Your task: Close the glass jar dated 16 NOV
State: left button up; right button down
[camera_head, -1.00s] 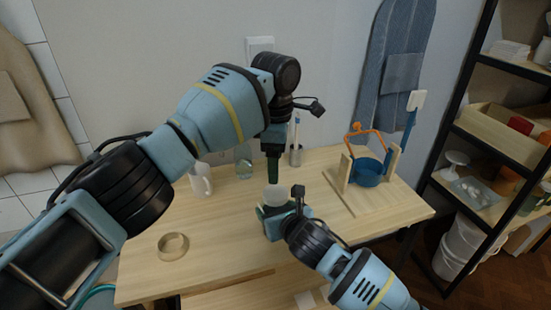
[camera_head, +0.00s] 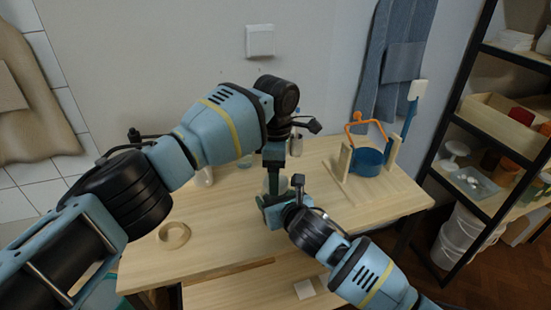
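A small pale, clear glass jar (camera_head: 269,185) stands at the middle of the table, mostly hidden behind my grippers. No date on it can be read. My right gripper (camera_head: 273,207), coming from the lower right, has its fingers around the jar's lower part and appears closed on it. My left gripper (camera_head: 273,169) points straight down directly above the jar, its tip at about the jar's mouth. Its fingers show edge-on, so their opening and anything between them are hidden. I cannot make out a lid on the jar.
A pale round ring (camera_head: 173,235) lies at the table's left front. A blue pot (camera_head: 369,161) with an orange handle sits in a wooden stand at the right. A cup (camera_head: 296,146) stands behind my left gripper. A shelf rack (camera_head: 497,155) stands right. The front tabletop (camera_head: 225,240) is clear.

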pick_arm(q)
jog(key=shift+f, duration=0.7)
pick_arm(e)
jog(key=shift+f, duration=0.1)
pick_arm(q)
jog(key=shift+c, duration=0.2)
